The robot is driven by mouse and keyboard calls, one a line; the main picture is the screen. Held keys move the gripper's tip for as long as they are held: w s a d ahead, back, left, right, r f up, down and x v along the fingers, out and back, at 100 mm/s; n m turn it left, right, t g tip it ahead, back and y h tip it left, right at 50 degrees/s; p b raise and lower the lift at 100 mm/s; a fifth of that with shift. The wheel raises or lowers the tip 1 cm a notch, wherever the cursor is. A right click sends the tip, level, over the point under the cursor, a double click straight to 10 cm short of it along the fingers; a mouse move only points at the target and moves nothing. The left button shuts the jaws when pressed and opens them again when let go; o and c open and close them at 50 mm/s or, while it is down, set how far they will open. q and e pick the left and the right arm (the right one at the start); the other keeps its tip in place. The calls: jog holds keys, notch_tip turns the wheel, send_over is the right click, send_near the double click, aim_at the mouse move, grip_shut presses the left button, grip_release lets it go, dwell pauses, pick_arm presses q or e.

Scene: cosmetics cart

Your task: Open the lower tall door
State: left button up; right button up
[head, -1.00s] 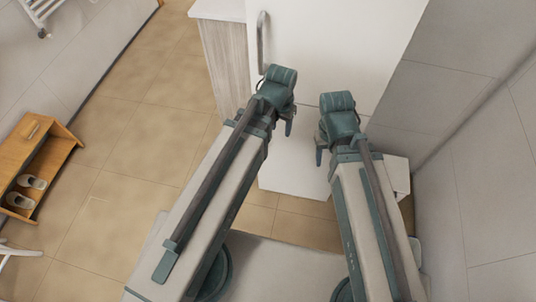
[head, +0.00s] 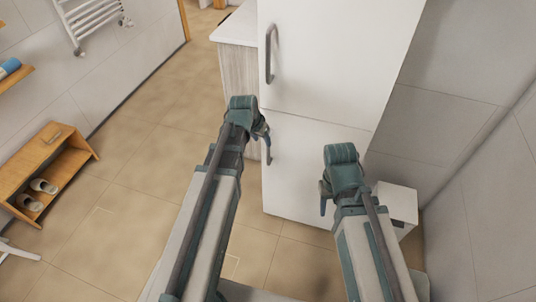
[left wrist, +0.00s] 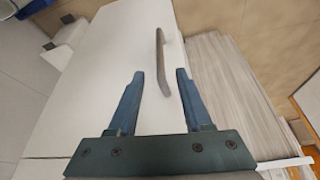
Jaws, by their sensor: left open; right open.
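A tall white cabinet has an upper door (head: 335,50) and a lower door (head: 308,165), both shut, with a seam between them. The lower door's grey bar handle (left wrist: 161,62) is near its edge in the left wrist view; in the head view it is partly hidden behind my left gripper (head: 264,135). My left gripper is open and empty, in front of the handle, whose near end appears between the fingertips in the wrist view. I cannot tell how far apart they are in depth. My right gripper (head: 324,196) is open and empty, in front of the lower door's right part.
The upper door has its own grey handle (head: 270,53). A wood-sided cabinet (head: 238,75) with a white top stands left of the tall one. A small white box (head: 397,203) stands at right by the wall. A shoe rack (head: 45,170) is far left. The tiled floor between is clear.

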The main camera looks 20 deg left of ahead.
pick_arm(q)
jog(key=b, duration=1.1)
send_over(268, 163)
jog(key=f, duration=1.1)
jog(key=shift+w+f, duration=0.4)
jog(key=shift+c, duration=0.2)
grip_shut()
